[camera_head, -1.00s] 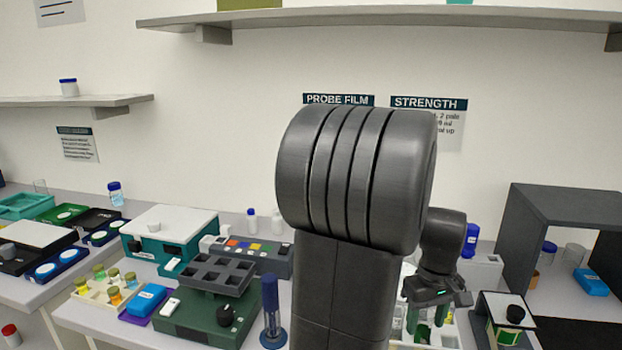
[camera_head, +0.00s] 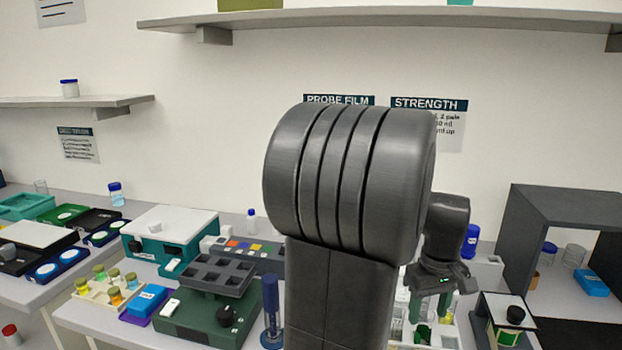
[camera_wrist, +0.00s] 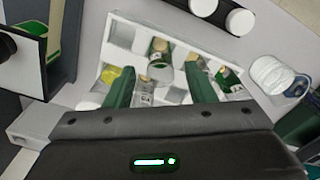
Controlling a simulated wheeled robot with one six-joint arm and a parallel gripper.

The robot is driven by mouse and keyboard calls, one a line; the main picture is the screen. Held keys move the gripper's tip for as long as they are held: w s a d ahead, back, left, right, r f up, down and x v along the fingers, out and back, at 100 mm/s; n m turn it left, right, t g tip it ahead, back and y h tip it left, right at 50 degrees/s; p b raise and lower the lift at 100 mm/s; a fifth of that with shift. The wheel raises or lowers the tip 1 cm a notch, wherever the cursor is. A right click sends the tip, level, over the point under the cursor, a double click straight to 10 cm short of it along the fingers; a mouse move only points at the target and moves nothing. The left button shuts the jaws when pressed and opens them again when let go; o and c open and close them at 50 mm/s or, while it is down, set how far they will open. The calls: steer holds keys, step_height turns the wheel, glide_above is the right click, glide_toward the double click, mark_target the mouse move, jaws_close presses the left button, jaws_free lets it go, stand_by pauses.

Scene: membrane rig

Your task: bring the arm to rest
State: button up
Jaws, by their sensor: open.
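My gripper (camera_wrist: 163,88) is open, its two green fingers apart above a white compartment rack (camera_wrist: 122,60) in the wrist view. A small vial (camera_wrist: 160,70) stands in the rack and shows in the gap between the fingers, with nothing gripped. In the head view my gripper (camera_head: 430,308) points down over the rack at the right of the bench. My own dark arm covers the middle of that view and hides part of the bench.
A dark open-front cabinet (camera_head: 512,235) stands to the right of my gripper. A blue-topped tube stand (camera_head: 271,305) and a dark green shaker with a grey tray (camera_head: 205,318) lie left of my arm.

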mark_target(426, 324)
step_height(426, 324, up, 9)
step_height(426, 324, down, 13)
steer(key=shift+f, duration=0.15)
step_height(426, 324, up, 11)
steer(key=m+p, duration=0.4)
steer(key=shift+p, duration=0.4)
stand_by(0.6)
